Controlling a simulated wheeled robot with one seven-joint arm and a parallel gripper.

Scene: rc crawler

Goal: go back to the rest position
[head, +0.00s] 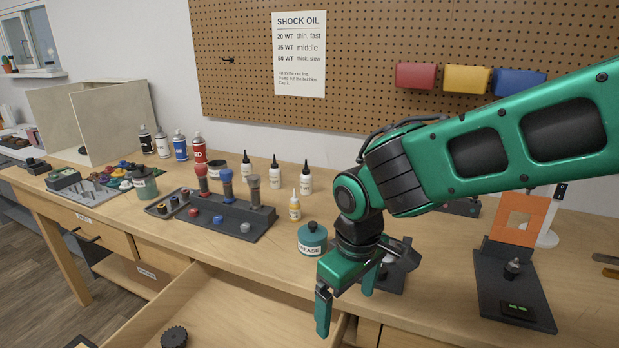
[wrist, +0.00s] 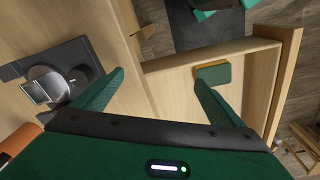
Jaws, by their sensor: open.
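My green arm reaches in from the right in the head view. My gripper (head: 343,298) points down over the front edge of the wooden bench (head: 420,295), beside the open drawer (head: 215,300). Its two green fingers are apart, with nothing between them. In the wrist view the open gripper (wrist: 160,95) shows its spread fingers, with the bench edge and drawer wall beyond. A green and yellow block (wrist: 212,73) lies in the drawer near the right finger in that view. A dark stand with a metal part (wrist: 50,85) is on the bench beside the left finger.
A teal grease jar (head: 312,240) stands just behind my gripper. A dark rack with shocks (head: 225,215) and several bottles are to the left. A dark stand with an orange plate (head: 522,220) is at right. A black gear (head: 174,337) lies in the drawer.

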